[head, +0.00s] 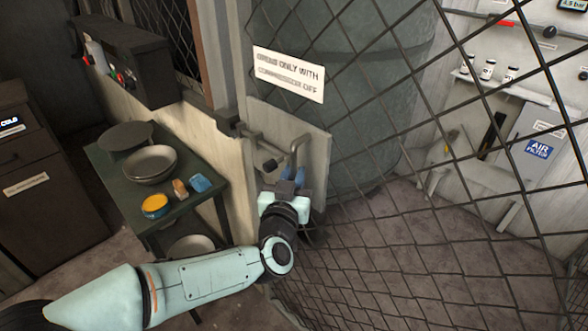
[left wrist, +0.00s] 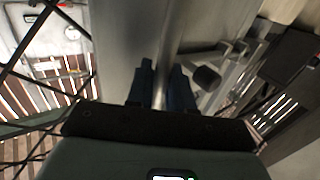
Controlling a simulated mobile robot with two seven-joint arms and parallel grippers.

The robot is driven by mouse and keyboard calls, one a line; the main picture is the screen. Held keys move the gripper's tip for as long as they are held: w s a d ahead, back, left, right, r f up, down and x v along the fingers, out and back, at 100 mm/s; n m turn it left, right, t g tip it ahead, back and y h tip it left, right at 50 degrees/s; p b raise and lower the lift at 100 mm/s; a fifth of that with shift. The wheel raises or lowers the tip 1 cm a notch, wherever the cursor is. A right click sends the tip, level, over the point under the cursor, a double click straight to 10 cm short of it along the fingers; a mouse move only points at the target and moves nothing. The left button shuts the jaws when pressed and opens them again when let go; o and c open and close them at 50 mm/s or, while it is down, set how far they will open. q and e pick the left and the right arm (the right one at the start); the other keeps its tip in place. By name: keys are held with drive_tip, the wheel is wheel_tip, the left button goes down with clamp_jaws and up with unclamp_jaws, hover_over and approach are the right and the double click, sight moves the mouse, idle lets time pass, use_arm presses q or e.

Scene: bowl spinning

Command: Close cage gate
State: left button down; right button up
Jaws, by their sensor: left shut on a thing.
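The cage gate is a dark wire-mesh panel with a pale metal plate (head: 318,165) at its left edge. A bent metal handle (head: 299,148) sticks out from this plate. My left gripper (head: 291,178) is shut on the lower part of the handle. In the left wrist view the handle bar (left wrist: 166,45) runs between the two dark fingers (left wrist: 163,88). A latch bar (head: 258,138) sits at the plate's upper left, beside a pale post (head: 228,180). I cannot tell whether the gate's edge touches the post. My right gripper is out of view.
A green table (head: 187,205) with bowls (head: 150,164), a yellow-filled dish (head: 155,205) and small blocks stands left of the post. A white warning sign (head: 289,74) hangs on the mesh. A large grey tank (head: 350,90) stands behind the mesh.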

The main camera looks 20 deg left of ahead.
use_arm(q)
drive_tip(key=shift+s+a+f, duration=0.1)
drive_tip(key=shift+s+a, duration=0.1)
drive_tip(key=shift+s, duration=0.15)
drive_tip(key=shift+y, duration=0.3)
drive_tip(key=c, duration=1.2)
unclamp_jaws()
drive_tip(key=shift+s+a, duration=0.1)
drive_tip(key=shift+o, duration=0.2)
drive_tip(key=shift+s, duration=0.1)
drive_tip(key=v, duration=1.3)
drive_tip(key=shift+s, duration=0.2)
drive_tip(key=shift+w, duration=0.1)
